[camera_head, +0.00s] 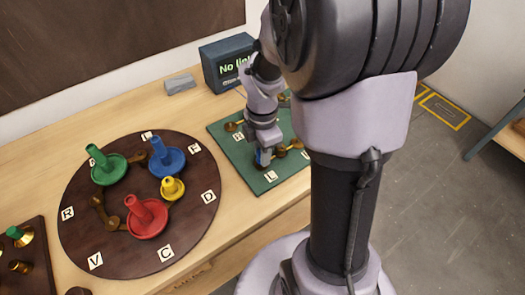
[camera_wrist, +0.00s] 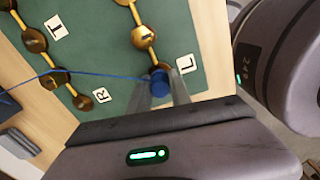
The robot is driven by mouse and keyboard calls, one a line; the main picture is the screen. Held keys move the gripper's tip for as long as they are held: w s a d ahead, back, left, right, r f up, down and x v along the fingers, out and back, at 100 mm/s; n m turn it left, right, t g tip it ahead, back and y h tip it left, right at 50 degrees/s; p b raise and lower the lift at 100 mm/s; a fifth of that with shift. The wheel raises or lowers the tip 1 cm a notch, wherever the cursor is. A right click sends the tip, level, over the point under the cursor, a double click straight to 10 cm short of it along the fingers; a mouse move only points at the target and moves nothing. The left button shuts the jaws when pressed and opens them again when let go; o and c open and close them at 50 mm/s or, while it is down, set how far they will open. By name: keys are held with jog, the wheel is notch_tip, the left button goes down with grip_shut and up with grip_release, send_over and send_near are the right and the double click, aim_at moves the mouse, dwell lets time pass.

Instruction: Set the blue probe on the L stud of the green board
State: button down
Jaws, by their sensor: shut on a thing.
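The green board (camera_head: 228,148) lies on the bench and bears brass studs joined by brass links; it fills much of the wrist view (camera_wrist: 195,25). The L label (camera_head: 270,176) is at its near edge and also shows in the wrist view (camera_wrist: 185,63). My gripper (camera_head: 263,160) is over that edge, just beside the L label. In the wrist view my gripper (camera_wrist: 160,90) is shut on the blue probe (camera_wrist: 159,78), whose blue wire runs left. A brass piece shows right behind the probe, by the L. Whether the probe touches the stud, I cannot tell.
A round dark board (camera_head: 90,250) with green, blue, red and yellow pegs stands left of the green board. A display box (camera_head: 228,62) and a grey block (camera_head: 180,83) are at the back. A dark tray (camera_head: 35,275) is at the left. My arm hides the green board's right side.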

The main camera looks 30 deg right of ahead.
jog(key=shift+f+b, duration=0.35)
jog(key=shift+f, duration=0.2)
jog(key=c, duration=1.1)
grip_release()
notch_tip(320, 180, up, 18)
jog(key=p, duration=0.8)
jog(key=shift+f, duration=0.25)
jog(key=shift+s, duration=0.1)
